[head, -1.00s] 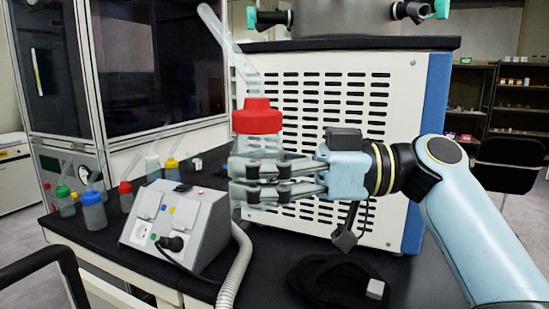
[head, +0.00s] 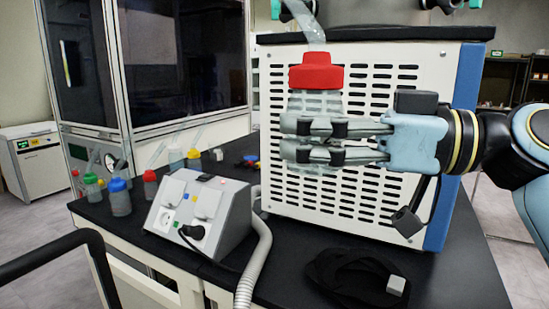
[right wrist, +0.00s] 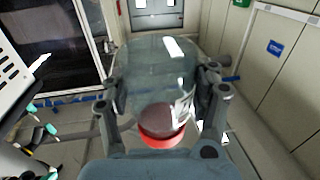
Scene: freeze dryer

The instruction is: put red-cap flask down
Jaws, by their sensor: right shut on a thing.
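The red-cap flask (head: 316,72) is a clear bottle with a broad red cap and a clear tube rising from its top. It is upright in the head view, in front of the freeze dryer's slotted white panel. My right gripper (head: 290,138) is shut around the flask's body from the right and holds it above the black bench top. In the right wrist view the clear flask body (right wrist: 160,75) lies between the fingers, with the red cap at its lower end. My left gripper is not in view.
A grey socket box (head: 203,213) with a hose stands on the black bench (head: 270,275). Several small coloured-cap bottles (head: 119,198) stand to its left. A black coiled cable (head: 350,278) lies at the front. Bare bench top lies between box and cable.

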